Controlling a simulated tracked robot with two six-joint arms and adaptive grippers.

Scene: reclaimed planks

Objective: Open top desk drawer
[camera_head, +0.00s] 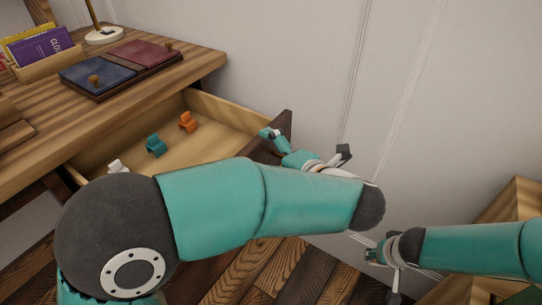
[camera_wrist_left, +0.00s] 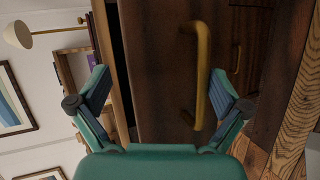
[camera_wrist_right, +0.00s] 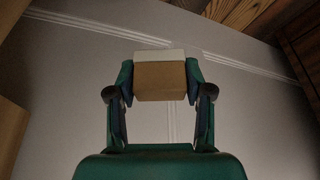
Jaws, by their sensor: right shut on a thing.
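The top desk drawer (camera_head: 205,142) is pulled out from under the wooden desktop, with its inside showing. Its dark front and brass handle (camera_wrist_left: 203,70) fill the middle of the left wrist view. My left gripper (camera_head: 305,152) is at the outer side of the drawer front. In the left wrist view (camera_wrist_left: 160,88) its fingers are wide apart, with the handle between them, nearer the right finger. My right gripper (camera_wrist_right: 159,85) is shut on a tan block with a white top (camera_wrist_right: 160,80). In the head view my right gripper (camera_head: 383,256) is low, right of the drawer.
In the drawer lie orange (camera_head: 187,122), teal (camera_head: 155,145) and white (camera_head: 118,166) small items. The desktop (camera_head: 150,90) holds a blue and red folder pair (camera_head: 120,68), books (camera_head: 42,48) and a lamp (camera_head: 103,36). A wooden piece of furniture (camera_head: 510,210) stands at right, beside the wall.

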